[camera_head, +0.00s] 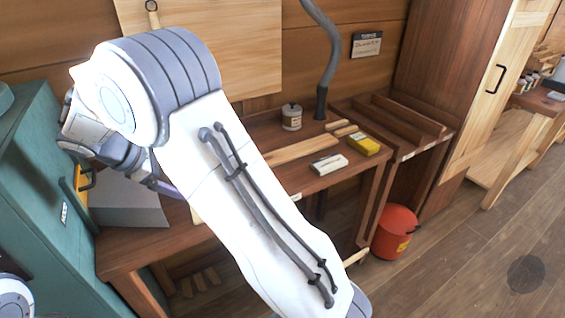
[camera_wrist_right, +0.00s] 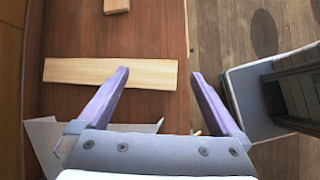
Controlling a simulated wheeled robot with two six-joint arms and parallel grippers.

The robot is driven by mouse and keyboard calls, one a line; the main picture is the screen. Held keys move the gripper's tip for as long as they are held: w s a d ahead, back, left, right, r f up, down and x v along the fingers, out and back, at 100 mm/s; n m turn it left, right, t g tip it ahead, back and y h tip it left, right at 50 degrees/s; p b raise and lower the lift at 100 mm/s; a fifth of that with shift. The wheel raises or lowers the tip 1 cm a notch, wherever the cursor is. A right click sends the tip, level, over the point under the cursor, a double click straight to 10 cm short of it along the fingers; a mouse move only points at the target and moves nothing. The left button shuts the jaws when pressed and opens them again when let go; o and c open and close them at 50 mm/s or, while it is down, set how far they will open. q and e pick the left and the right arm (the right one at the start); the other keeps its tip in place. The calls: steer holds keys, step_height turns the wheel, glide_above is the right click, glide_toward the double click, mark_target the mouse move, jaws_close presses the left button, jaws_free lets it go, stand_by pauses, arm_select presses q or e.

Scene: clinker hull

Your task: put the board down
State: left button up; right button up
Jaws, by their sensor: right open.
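A pale wooden board (camera_wrist_right: 75,71) lies flat on the brown bench top (camera_wrist_right: 80,110) in the right wrist view, crosswise, with its right end near the bench's edge. My right gripper (camera_wrist_right: 160,73) is open. Its left finger overlaps the board in the picture, and the board's right end shows between the two fingertips. I cannot tell whether a finger touches it. In the head view my right arm covers most of this spot; a pale sliver (camera_head: 196,216) beside it may be the board's end. My left gripper is out of view.
A grey box (camera_head: 125,205) stands at the bench's left, beside a teal cabinet (camera_head: 40,165). Farther right are a pale strip (camera_head: 300,150), a tin (camera_head: 291,117), a white block (camera_head: 329,164) and a yellow block (camera_head: 364,146). A red bucket (camera_head: 394,233) stands on the floor.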

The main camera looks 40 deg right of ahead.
steer(key=w+d+f+h+b, duration=0.1)
steer(key=w+d+f, duration=0.1)
steer(key=d, duration=0.1)
steer(key=w+d+f+g+h+b, duration=0.1)
steer(key=w+d+f, duration=0.1)
steer(key=d, duration=0.2)
steer(key=w+d+f+n+h+b, duration=0.1)
steer(key=w+d+f, duration=0.1)
steer(key=d, duration=0.1)
steer(key=shift+w+d+f, duration=0.2)
steer(key=shift+w, duration=0.2)
steer(key=d+f+h, duration=0.1)
steer(key=d, duration=0.2)
steer(key=w+d+f+g+b, duration=0.1)
steer(key=d, duration=0.2)
steer(key=w+d+f+g+h+b, duration=0.1)
steer(key=d, duration=0.1)
steer(key=shift+w+d+n+h, duration=0.2)
steer(key=shift+d+n+h, duration=0.1)
steer(key=shift+d+n, duration=0.1)
steer(key=x, duration=0.4)
steer(key=shift+d, duration=0.25)
steer(key=x, duration=0.5)
steer(key=shift+s+d+f, duration=0.1)
steer(key=shift+d+f, duration=0.15)
steer(key=shift+d, duration=0.1)
steer(key=c, duration=1.5)
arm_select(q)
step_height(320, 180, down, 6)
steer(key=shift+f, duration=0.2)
